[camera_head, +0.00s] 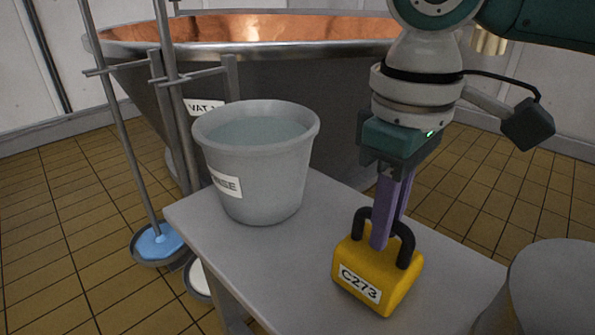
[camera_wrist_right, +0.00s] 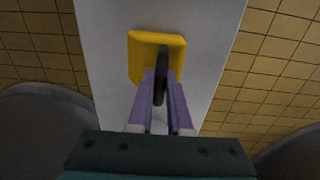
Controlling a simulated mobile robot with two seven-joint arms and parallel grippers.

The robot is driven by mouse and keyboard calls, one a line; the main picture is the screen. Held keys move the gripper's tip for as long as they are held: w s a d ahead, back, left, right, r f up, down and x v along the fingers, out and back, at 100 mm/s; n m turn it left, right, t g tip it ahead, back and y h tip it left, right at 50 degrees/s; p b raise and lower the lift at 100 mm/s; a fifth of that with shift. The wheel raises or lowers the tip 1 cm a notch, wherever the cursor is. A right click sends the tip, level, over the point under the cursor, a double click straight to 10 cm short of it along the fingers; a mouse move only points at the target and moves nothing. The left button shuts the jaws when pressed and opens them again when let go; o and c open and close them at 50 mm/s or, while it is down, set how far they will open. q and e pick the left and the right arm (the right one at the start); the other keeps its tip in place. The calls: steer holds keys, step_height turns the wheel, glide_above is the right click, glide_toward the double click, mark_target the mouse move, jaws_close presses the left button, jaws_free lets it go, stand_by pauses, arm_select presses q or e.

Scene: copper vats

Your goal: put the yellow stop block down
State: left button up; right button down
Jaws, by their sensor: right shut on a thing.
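The yellow stop block (camera_head: 375,272) is labelled C273 and has a black looped handle (camera_head: 405,245) on top. It is over the front right part of the grey bench (camera_head: 320,225) and looks upright. I cannot tell whether its underside touches the bench top. My right gripper (camera_head: 382,238) points down from above, its purple fingers shut on the black handle. In the right wrist view, the yellow block (camera_wrist_right: 140,58) is over the pale bench top, with the fingers (camera_wrist_right: 161,85) on either side of the handle. My left gripper is out of view.
A grey bucket (camera_head: 265,175) of liquid stands on the bench, left of the block. Behind is a large copper-lined vat (camera_head: 290,75). A grey rounded thing (camera_head: 560,290) is at the lower right. Poles and a blue-filled pan (camera_head: 158,243) stand at the left. Bench room lies between bucket and block.

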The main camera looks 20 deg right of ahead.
steer(key=c, duration=0.8)
jaws_free()
steer(key=shift+c, duration=0.2)
